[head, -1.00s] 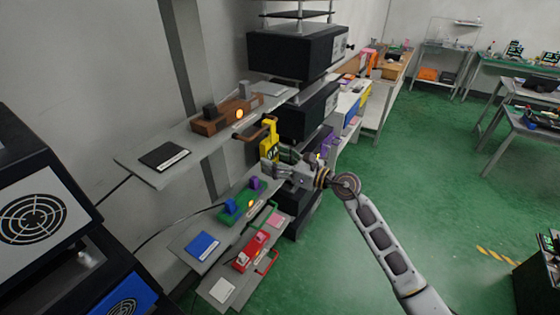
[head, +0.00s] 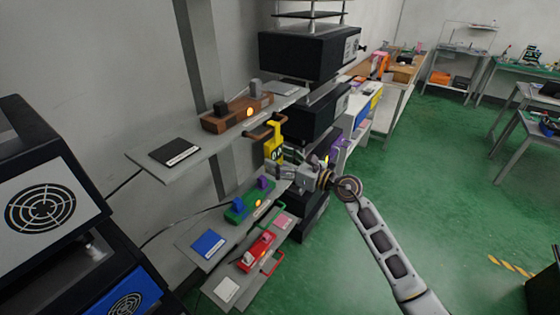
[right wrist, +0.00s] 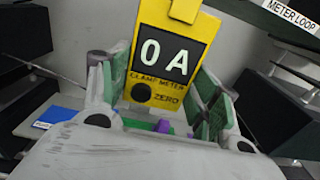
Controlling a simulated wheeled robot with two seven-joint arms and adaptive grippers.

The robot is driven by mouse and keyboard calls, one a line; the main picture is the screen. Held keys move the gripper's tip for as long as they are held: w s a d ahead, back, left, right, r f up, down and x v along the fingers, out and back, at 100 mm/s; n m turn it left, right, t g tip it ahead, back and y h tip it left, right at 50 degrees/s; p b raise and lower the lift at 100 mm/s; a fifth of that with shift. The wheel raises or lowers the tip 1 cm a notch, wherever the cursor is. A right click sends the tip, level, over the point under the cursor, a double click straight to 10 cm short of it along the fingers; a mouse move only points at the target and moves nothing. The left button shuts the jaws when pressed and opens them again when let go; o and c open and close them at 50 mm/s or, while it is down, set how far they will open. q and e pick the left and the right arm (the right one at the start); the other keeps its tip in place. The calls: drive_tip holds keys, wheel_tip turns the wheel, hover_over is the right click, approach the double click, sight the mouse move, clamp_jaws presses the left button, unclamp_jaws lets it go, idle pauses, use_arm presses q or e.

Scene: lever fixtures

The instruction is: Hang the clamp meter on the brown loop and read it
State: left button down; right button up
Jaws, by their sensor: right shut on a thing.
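The yellow clamp meter (head: 274,147) is upright at the right end of the upper shelf. Its face fills the top of the right wrist view (right wrist: 172,50) and reads "0 A", with a black knob and "ZERO" below. My right gripper (head: 281,170) is shut on its lower part, with a finger on each side. The brown loop (head: 262,131) sticks out from the brown box (head: 237,114) on the upper shelf. The meter's top is right beside the loop; I cannot tell whether its jaw goes around it. My left gripper is not in view.
A black rack (head: 303,55) stands close behind the meter. A "METER LOOP" label (right wrist: 291,15) shows in the wrist view. Open green floor lies to the right.

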drive_tip(key=o, duration=1.3)
drive_tip(key=shift+s+d, duration=0.1)
drive_tip(key=shift+v, duration=5.85)
drive_tip(key=shift+m, duration=0.3)
